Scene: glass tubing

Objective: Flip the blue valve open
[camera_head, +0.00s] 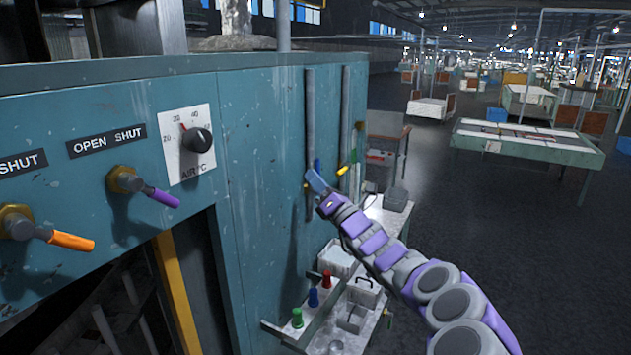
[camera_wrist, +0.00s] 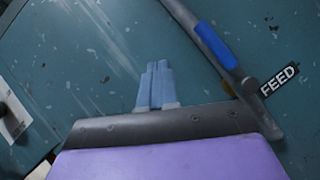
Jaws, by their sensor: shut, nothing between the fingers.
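The blue valve handle (camera_head: 317,164) shows as a small blue piece at the grey vertical pipe (camera_head: 309,110) on the teal cabinet's side, partly hidden by my gripper. In the wrist view, the blue handle (camera_wrist: 215,45) lies along the grey pipe, to the upper right of my fingers. A bit of brass shows by the pipe lower down, near a black FEED label (camera_wrist: 279,80). My gripper (camera_head: 315,182) is close to the pipe. In the wrist view its light blue fingers (camera_wrist: 155,82) are together and empty, apart from the handle in the picture.
A yellow handle (camera_head: 344,170) is at a second pipe (camera_head: 345,120) just right. Purple (camera_head: 162,197) and orange (camera_head: 72,240) levers and a dial (camera_head: 197,140) are on the cabinet front (camera_head: 60,120). A low bench with coloured pieces stands below my gripper. Open floor lies right.

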